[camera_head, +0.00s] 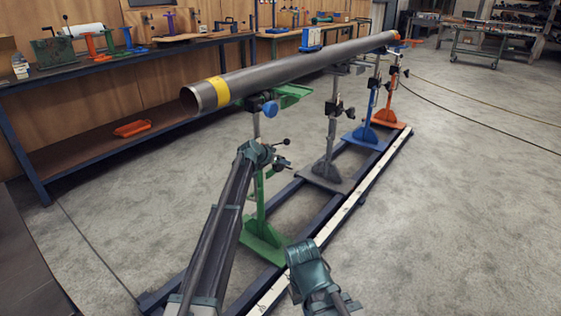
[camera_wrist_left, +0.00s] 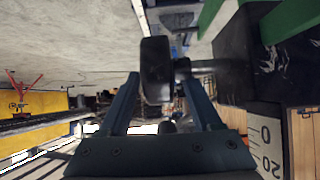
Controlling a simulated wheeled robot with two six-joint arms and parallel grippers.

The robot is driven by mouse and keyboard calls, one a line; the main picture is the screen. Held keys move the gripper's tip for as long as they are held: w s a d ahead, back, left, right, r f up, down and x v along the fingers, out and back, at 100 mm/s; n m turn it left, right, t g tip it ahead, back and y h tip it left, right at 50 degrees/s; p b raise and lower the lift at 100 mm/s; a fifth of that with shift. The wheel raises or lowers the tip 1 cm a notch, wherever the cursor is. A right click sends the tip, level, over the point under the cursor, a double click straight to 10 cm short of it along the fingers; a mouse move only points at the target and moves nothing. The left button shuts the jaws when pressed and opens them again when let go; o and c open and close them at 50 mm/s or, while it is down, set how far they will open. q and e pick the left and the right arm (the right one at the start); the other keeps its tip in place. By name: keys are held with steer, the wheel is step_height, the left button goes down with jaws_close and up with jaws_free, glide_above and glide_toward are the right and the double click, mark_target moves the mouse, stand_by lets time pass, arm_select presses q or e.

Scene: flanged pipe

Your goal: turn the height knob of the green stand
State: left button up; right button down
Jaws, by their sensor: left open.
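The green stand (camera_head: 262,236) stands at the near end of the rail base, under the near end of the grey pipe (camera_head: 290,71). A black knob (camera_wrist_left: 156,68) on a short shaft fills the middle of the left wrist view, beside a dark block and green parts of the stand. My left gripper (camera_wrist_left: 160,88) is open, with its two fingers on either side of the knob's near part; contact cannot be told. In the head view my left gripper (camera_head: 270,158) is at the stand's post, partly hiding it. My right arm shows low in the head view; its gripper is not visible.
Grey (camera_head: 328,170), blue (camera_head: 369,132) and orange (camera_head: 390,115) stands follow along the rail. A workbench (camera_head: 100,72) runs along the left wall. The concrete floor to the right is mostly clear, with cables lying across it.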

arm_select(q)
steer(key=p+v, duration=0.7)
steer(key=v, duration=0.6)
steer(key=shift+s+a+r+p, duration=0.2)
steer(key=shift+s+p, duration=0.05)
steer(key=shift+p, duration=0.15)
